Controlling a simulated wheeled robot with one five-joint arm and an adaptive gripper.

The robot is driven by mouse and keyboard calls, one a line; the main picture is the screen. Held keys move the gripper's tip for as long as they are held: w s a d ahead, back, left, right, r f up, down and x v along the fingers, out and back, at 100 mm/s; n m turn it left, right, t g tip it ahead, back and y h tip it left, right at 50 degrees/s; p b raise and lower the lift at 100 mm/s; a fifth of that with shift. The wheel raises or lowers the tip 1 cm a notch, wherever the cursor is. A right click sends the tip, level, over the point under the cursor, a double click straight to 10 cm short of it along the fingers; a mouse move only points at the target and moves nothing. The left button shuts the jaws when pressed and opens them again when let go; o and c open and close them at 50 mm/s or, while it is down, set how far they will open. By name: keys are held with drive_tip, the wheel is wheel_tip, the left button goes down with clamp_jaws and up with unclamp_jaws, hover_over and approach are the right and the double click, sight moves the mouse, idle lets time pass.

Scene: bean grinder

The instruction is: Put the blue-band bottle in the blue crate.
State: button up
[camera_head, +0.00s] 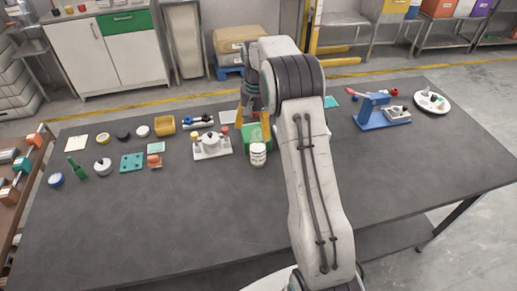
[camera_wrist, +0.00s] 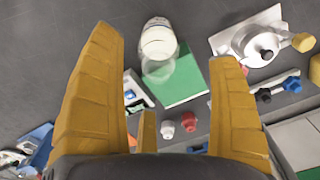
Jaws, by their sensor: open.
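A small pale bottle (camera_head: 258,155) stands on the table at the near edge of a green box or pad (camera_head: 250,136). In the wrist view the bottle (camera_wrist: 158,42) shows its white top, with the green surface (camera_wrist: 182,85) beside it. In the head view my arm hides much of the gripper. I cannot identify a blue crate in either view.
A white fixture (camera_head: 212,145) stands left of the bottle, with small parts and a teal plate (camera_head: 132,162) farther left. A blue fixture (camera_head: 380,115) and white round tray (camera_head: 432,101) are at the right. The table's (camera_head: 150,235) near left area is clear.

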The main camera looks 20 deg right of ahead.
sight(258, 137)
drive_tip(key=shift+d+f+p, duration=0.1)
drive_tip(key=shift+f+p, duration=0.5)
drive_tip(key=shift+f, duration=2.8)
drive_tip(key=shift+c, duration=0.5)
drive_tip(key=c, duration=1.3)
drive_tip(key=shift+w+r, duration=0.1)
drive_tip(key=shift+r, duration=0.1)
drive_tip(key=shift+r, duration=0.65)
wheel_tip(258, 137, up, 2)
drive_tip(key=shift+r+b, duration=0.2)
drive_tip(key=shift+b, duration=0.25)
drive_tip(key=s+d+r, duration=0.2)
drive_tip(key=s, duration=0.1)
drive_tip(key=s+d+r+b, duration=0.1)
drive_tip(key=s+d+r, duration=0.1)
drive_tip(key=d, duration=0.1)
drive_tip(key=s+d+r+b, duration=0.1)
drive_tip(key=s+d+r, duration=0.2)
drive_tip(key=shift+s, duration=0.3)
